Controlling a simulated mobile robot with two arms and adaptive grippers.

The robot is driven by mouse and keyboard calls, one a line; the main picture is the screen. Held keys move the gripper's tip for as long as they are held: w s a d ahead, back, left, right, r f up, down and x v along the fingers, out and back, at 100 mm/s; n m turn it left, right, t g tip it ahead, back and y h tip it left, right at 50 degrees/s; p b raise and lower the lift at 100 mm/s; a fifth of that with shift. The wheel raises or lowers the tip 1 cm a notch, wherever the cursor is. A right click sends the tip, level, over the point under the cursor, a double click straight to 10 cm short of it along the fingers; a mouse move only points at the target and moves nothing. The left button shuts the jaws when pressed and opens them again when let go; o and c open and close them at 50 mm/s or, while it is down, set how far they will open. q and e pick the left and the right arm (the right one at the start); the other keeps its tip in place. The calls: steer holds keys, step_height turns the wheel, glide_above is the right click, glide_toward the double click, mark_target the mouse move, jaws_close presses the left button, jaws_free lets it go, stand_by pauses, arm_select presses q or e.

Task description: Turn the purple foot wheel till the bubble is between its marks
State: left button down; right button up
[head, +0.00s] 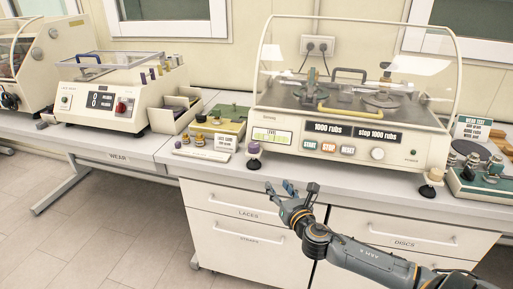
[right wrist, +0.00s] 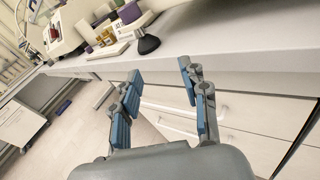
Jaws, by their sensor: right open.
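The purple foot wheel (head: 253,148) sits under the front left corner of the cream rub tester (head: 350,150), above a black foot (head: 253,163) on the bench. The black foot also shows in the right wrist view (right wrist: 148,43). A level window (head: 271,136) with a yellow-green vial is on the tester's front, just right of the wheel. The bubble and marks are too small to tell. My right gripper (head: 291,188) is open and empty, in front of the bench edge, below and right of the wheel, apart from it. My left gripper is not in view.
The tester's other front foot (head: 428,190) stands at the right. Drawers (head: 240,235) fill the bench front.

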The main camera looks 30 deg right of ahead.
mark_target(256, 149)
step_height(256, 149, up, 6)
steer(key=a+n+t, duration=0.1)
steer(key=a+n, duration=0.1)
steer(key=shift+y, duration=0.3)
steer(key=p+x, duration=0.1)
steer(key=x, duration=1.3)
steer(key=shift+r, duration=0.1)
steer(key=c, duration=0.9)
